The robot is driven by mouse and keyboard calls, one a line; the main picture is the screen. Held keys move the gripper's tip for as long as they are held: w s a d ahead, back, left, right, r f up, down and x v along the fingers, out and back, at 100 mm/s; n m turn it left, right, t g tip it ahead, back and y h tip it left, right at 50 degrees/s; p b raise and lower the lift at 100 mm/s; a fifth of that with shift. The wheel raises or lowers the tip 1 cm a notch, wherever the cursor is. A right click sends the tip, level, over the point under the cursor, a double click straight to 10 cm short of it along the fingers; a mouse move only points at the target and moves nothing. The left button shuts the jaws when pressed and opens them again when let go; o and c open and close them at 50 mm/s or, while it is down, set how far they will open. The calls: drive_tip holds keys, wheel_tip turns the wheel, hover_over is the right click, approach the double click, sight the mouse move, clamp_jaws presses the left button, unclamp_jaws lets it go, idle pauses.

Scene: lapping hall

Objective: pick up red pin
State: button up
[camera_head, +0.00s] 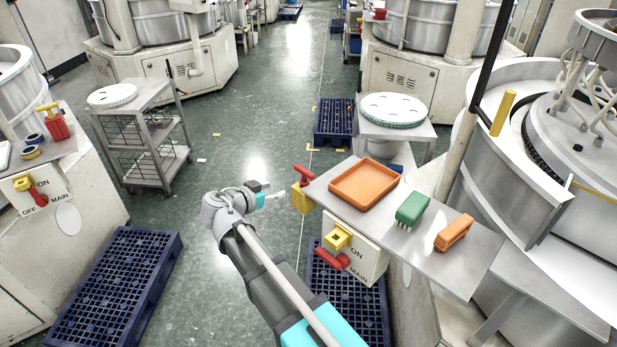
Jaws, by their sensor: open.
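A red T-shaped pin (305,173) stands at the left edge of the steel side table, with a yellow block (302,199) just below it. I cannot tell how far the pin goes into the block. My gripper (268,191) is open, to the left of the pin and block and apart from them. Nothing shows clearly between its fingers, which are small in this view. My arm reaches up to it from the bottom of the picture.
The side table (447,271) bears an orange tray (365,184), a green brush (412,208) and an orange brush-like block (453,233). A yellow-and-red switch (337,238) sits on the panel below. Blue pallets (117,290) lie on the floor.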

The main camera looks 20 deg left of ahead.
sight(303, 180)
drive_tip(key=shift+w, duration=0.1)
drive_tip(key=shift+b+x, duration=1.5)
drive_tip(key=shift+x, duration=2.95)
drive_tip(key=shift+d, duration=0.15)
drive_tip(key=shift+b+x, duration=0.85)
drive_tip(key=shift+x, duration=1.7)
drive_tip(key=shift+d, duration=0.1)
drive_tip(key=shift+r, duration=0.1)
clamp_jaws()
